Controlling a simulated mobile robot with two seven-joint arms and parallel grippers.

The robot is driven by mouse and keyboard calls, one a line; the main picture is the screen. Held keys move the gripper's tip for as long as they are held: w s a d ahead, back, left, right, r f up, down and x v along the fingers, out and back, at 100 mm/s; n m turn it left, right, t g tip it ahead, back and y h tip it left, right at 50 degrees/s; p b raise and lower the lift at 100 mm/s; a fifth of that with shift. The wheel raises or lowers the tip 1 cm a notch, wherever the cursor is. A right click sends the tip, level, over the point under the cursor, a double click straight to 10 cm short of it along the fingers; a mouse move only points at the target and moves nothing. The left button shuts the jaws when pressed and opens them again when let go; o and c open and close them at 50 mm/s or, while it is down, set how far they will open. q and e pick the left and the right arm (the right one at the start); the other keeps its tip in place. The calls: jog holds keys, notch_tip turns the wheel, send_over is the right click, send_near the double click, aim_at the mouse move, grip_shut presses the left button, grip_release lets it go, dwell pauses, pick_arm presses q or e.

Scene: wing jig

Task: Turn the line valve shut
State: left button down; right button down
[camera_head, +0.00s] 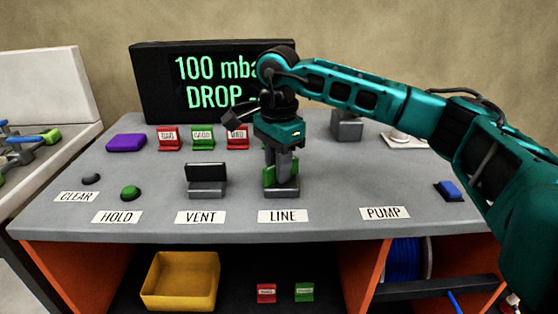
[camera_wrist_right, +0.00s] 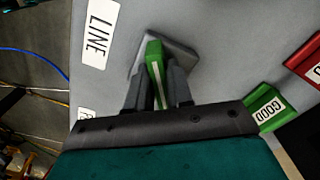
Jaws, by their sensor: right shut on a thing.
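The line valve (camera_head: 281,191) stands on the grey bench behind the LINE label (camera_head: 283,216). Its green handle (camera_head: 268,175) shows beside my gripper fingers. My right gripper (camera_head: 280,172) reaches down from above and is shut on this handle. In the right wrist view the green handle (camera_wrist_right: 154,62) with a white stripe lies between the two dark fingers, above the grey valve base (camera_wrist_right: 178,50). The LINE label (camera_wrist_right: 98,32) is also there. The gripper hides part of the handle. My left gripper is not in view.
The vent valve (camera_head: 207,180) with a black handle stands to the left. Red and green tags (camera_head: 203,138) and a purple block (camera_head: 126,142) are behind. A screen (camera_head: 160,85) reads "100 mba" and "DROP", partly covered by my arm. A blue switch (camera_head: 448,190) is at right.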

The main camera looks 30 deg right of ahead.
jog(key=m+p, duration=0.1)
jog(key=m, duration=0.2)
jog(key=shift+w+r+m, duration=0.1)
jog(key=shift+m, duration=0.2)
jog(key=m+p, duration=0.1)
jog(key=m, duration=0.2)
jog(key=shift+w, duration=0.1)
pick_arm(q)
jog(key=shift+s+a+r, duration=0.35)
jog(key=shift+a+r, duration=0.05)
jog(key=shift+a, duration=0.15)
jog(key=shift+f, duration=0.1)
pick_arm(e)
jog(key=shift+m, duration=0.4)
jog(key=c, duration=1.1)
grip_release()
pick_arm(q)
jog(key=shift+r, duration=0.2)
